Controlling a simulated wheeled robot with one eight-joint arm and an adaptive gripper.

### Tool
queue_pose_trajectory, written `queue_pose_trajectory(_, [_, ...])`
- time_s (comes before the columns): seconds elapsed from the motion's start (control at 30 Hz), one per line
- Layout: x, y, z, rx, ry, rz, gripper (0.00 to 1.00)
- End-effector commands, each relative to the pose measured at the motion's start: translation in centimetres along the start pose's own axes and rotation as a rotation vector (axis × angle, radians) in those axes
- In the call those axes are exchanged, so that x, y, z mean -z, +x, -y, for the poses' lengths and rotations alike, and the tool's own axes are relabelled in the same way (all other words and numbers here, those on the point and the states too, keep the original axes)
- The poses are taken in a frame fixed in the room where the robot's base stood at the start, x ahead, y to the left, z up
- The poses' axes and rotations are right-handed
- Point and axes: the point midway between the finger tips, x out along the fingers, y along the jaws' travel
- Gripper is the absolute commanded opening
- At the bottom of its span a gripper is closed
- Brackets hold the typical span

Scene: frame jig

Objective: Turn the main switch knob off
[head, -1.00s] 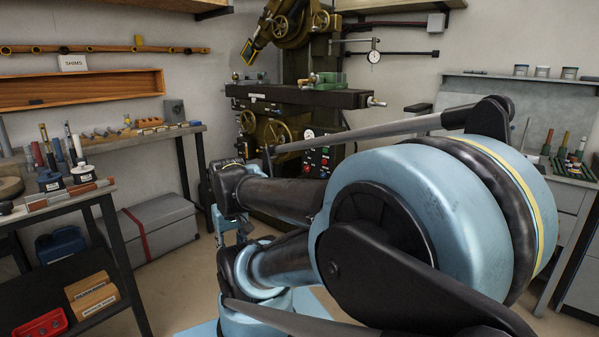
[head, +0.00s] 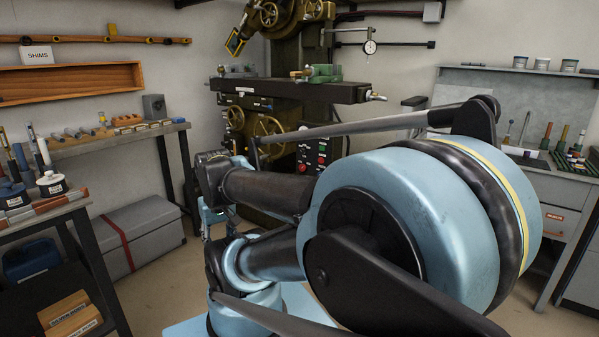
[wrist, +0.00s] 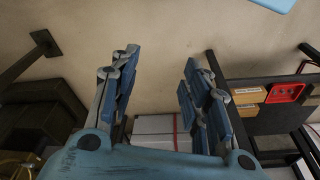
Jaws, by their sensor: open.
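A dark control panel (head: 319,154) with red and green buttons is on the front of the olive milling machine (head: 293,88). Its lower part is hidden behind my arm, and I cannot clearly pick out the main switch knob among its small controls. My gripper (wrist: 160,75) is open and empty in the wrist view, its blue-padded fingers pointing up in that picture above bare floor. In the head view it is small and partly hidden, hanging below my wrist left of the panel and apart from it. The panel is not in the wrist view.
A workbench (head: 110,146) with small parts stands at the left, with a grey chest (head: 150,238) under it. A nearer dark table (head: 40,222) stands at the front left. A grey cabinet (head: 545,190) is at the right. Some bare floor (head: 160,285) shows at the left.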

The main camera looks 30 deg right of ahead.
Motion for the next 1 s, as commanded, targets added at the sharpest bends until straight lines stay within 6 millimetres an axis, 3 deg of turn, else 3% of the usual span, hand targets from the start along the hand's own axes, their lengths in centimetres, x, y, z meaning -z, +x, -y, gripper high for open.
queue_pose_trajectory(0.07, [-0.3,-0.3,-0.2,-0.009,0.009,-0.008,0.54])
queue_pose_trajectory(0.27, [3.0,-1.2,-2.5,-0.085,0.084,-0.036,0.54])
queue_pose_trajectory(0.6, [11.7,-3.0,-8.9,-0.282,0.282,-0.135,0.54])
queue_pose_trajectory(1.0, [21.8,-3.4,-16.9,-0.489,0.486,-0.286,0.54])
